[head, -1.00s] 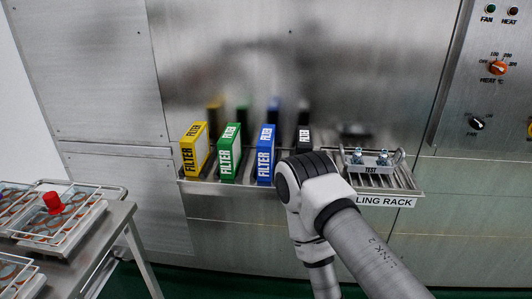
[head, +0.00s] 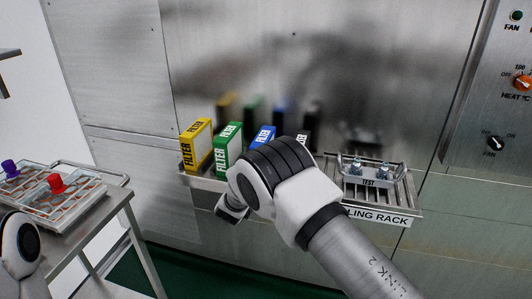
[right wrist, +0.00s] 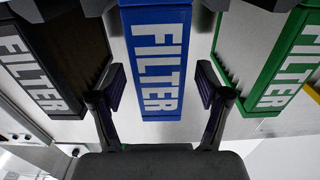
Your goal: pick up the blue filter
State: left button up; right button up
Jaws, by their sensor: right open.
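The blue filter (head: 263,137) stands upright on the wall rack, between the green filter (head: 228,146) and the black filter (head: 303,141). My right arm covers its lower part in the head view. In the right wrist view the blue filter (right wrist: 157,60) is centred, with its white FILTER label facing me. My right gripper (right wrist: 161,82) is open and empty, one finger on each side of the blue filter's near end. The black filter (right wrist: 50,60) is at left and the green filter (right wrist: 285,60) at right there. My left gripper is not in view.
A yellow filter (head: 196,145) stands left of the green one. The rack's right part (head: 383,205) holds a TEST piece (head: 370,172). A side table with a tray (head: 75,208) is at left. Control knobs are on the right wall.

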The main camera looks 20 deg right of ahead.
aim_at(267, 134)
jog(key=x, duration=0.4)
jog(key=shift+s+p, duration=0.1)
jog(key=shift+p, duration=0.3)
jog(key=shift+w+d+f, duration=0.15)
jog(key=shift+w+f, duration=0.05)
jog(key=shift+w, duration=0.1)
jog(key=shift+s+r, duration=0.15)
jog(key=shift+r, duration=0.05)
jog(key=c, duration=1.4)
